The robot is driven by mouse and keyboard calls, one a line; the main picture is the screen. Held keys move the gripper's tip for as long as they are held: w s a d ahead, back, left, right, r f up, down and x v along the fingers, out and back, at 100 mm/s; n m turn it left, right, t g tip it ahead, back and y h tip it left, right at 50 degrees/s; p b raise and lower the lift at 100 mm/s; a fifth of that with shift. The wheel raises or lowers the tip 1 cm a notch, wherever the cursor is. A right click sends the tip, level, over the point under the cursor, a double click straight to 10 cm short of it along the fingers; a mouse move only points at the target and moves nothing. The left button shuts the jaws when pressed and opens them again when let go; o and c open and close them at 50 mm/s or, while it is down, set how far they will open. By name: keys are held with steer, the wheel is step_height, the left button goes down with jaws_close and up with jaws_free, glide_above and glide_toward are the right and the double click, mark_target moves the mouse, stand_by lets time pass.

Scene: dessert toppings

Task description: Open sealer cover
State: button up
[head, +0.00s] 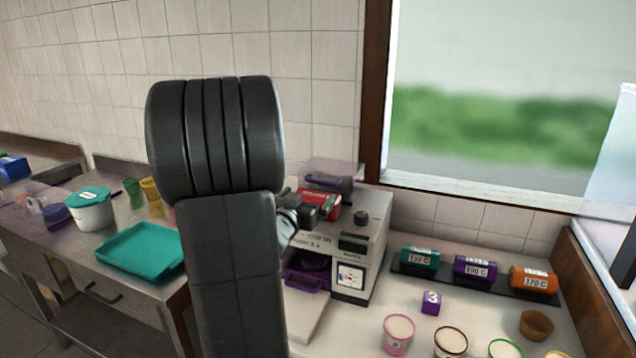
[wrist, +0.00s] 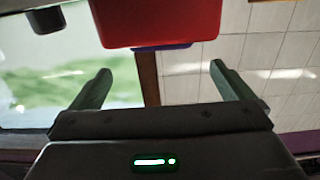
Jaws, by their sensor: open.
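The sealer (head: 352,232) is a grey-white machine on the counter, with a knob, a dark display and a small front panel. A red part (head: 322,203) sits on its top left, with a translucent greyish-purple part (head: 330,174) above and behind it. I cannot tell which part is the cover. My gripper (head: 308,212) is at the red part's front left, partly hidden by my arm. In the wrist view my gripper (wrist: 158,72) is open, its two fingers apart with nothing between them. A red panel (wrist: 160,20) fills the top middle, beyond the fingertips.
A purple part (head: 308,275) is low on the sealer's left. Labelled green, purple and orange canisters (head: 478,268), a purple number 3 block (head: 431,303) and several cups (head: 398,334) are on the right. A teal tray (head: 140,250) and white tub (head: 90,210) stand on the left table.

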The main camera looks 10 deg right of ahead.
mark_target(320, 183)
steer(key=p+x, duration=0.1)
steer(key=x, duration=0.7)
steer(key=shift+w+d+p, duration=0.2)
steer(key=shift+w+p, duration=0.05)
steer(key=shift+p, duration=0.05)
